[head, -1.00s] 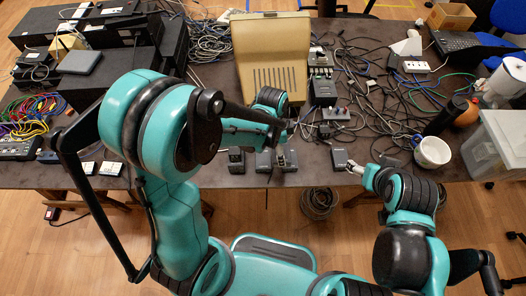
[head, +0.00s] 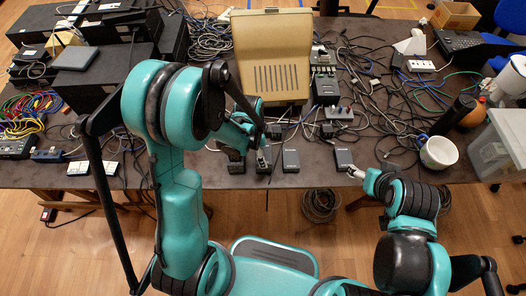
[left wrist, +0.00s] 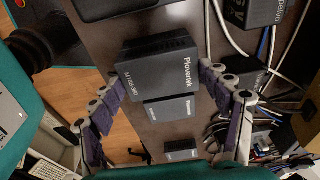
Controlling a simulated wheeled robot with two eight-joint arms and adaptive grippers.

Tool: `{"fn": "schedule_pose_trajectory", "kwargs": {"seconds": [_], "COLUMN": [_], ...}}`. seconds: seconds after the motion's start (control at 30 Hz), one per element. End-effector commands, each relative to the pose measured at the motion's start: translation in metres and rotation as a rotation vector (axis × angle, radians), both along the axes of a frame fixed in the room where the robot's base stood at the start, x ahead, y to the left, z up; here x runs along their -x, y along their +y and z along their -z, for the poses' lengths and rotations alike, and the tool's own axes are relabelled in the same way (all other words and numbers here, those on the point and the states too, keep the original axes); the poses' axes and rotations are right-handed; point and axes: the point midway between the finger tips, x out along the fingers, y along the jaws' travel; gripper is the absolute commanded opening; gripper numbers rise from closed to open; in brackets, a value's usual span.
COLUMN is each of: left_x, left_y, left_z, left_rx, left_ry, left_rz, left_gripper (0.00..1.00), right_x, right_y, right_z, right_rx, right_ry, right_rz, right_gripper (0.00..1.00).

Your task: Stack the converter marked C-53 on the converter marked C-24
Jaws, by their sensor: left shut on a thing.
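Several dark grey converters stand along the front of the table. In the head view one is at the left (head: 236,168), one in the middle (head: 291,160) and one farther right (head: 343,158). My left gripper (head: 263,159) is over the row between the left and middle ones. I cannot read C-53 or C-24. My right gripper (head: 356,172) is beside the rightmost converter; its jaws are unclear.
A beige case (head: 272,60) stands behind the row. Cables and adapters crowd the table (head: 310,178) at the back right. A white cup (head: 438,153) stands at the right. Power strips (head: 78,168) lie at the left. The strip between middle and right converters is bare.

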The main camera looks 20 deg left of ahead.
Motion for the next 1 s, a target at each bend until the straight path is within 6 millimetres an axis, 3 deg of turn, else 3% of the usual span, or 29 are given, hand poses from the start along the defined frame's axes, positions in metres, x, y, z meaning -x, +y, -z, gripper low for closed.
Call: {"fn": "schedule_pose_trajectory", "kwargs": {"seconds": [0.13, 0.17, 0.2, 0.23, 0.67, 1.0], "left_x": [0.000, 0.000, 0.000, 0.000, 0.000, 0.004], "left_y": [0.000, 0.000, 0.000, 0.000, 0.000, 0.010], "left_z": [0.004, 0.003, 0.003, 0.003, -0.004, -0.075], "left_rx": [0.000, 0.000, 0.000, 0.000, 0.000, 0.000], "left_ry": [0.000, 0.000, 0.000, 0.000, 0.000, 0.000], "left_rz": [0.000, 0.000, 0.000, 0.000, 0.000, -0.001], "left_gripper": [0.39, 0.85, 0.95, 0.98, 0.98, 0.98], "right_x": [0.000, 0.000, 0.000, 0.000, 0.000, 0.000], "right_y": [0.000, 0.000, 0.000, 0.000, 0.000, 0.000], "right_z": [0.005, 0.004, 0.003, 0.003, -0.003, -0.032], "right_rx": [0.000, 0.000, 0.000, 0.000, 0.000, 0.000], "right_ry": [0.000, 0.000, 0.000, 0.000, 0.000, 0.000], "right_rz": [0.000, 0.000, 0.000, 0.000, 0.000, 0.000], "right_gripper": [0.68, 0.68, 0.68, 0.68, 0.68, 0.68]}}
